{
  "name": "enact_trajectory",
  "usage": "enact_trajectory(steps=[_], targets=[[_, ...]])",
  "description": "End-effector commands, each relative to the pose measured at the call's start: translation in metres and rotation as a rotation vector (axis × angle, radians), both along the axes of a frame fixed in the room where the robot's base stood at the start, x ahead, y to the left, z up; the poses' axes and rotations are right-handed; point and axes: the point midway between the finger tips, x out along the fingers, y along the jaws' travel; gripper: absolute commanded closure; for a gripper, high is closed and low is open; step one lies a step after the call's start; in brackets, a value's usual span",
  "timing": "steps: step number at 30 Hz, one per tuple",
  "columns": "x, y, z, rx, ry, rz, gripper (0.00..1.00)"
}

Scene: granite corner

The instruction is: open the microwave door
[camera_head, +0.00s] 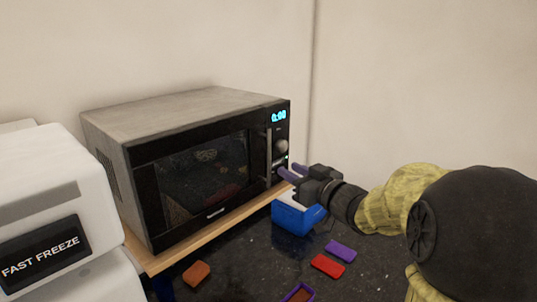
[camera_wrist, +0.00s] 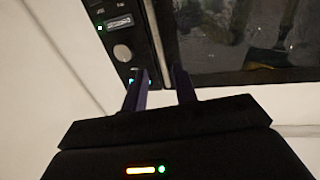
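The black and grey microwave (camera_head: 190,115) stands on a wooden board, its door (camera_head: 205,170) shut. Its upright handle (camera_head: 268,155) is at the door's right edge. My gripper (camera_head: 284,170) is just right of the handle's lower part in the head view, purple fingers pointing at the microwave front. In the wrist view, which shows the front upside down, my gripper (camera_wrist: 160,72) is open and the handle (camera_wrist: 157,35) lines up with the gap between its fingers. I cannot tell whether they touch it.
A blue and white box (camera_head: 297,218) stands below my gripper. Purple (camera_head: 341,251), red (camera_head: 327,266) and brown (camera_head: 196,274) blocks lie on the dark counter in front. A white "FAST FREEZE" machine (camera_head: 60,200) stands close at the left. A wall is behind.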

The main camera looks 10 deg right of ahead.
Motion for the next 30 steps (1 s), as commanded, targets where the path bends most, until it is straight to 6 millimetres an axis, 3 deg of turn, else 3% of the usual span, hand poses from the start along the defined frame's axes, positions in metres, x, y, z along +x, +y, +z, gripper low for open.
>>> enact_trajectory(steps=[15,21,28,30], targets=[[0.079,0.038,0.002,0.003,0.001,0.003,0.72],[0.091,0.042,0.000,0.000,0.001,0.001,0.72],[0.091,0.042,0.000,0.000,0.001,0.000,0.72],[0.091,0.042,0.000,0.000,0.001,0.000,0.83]])
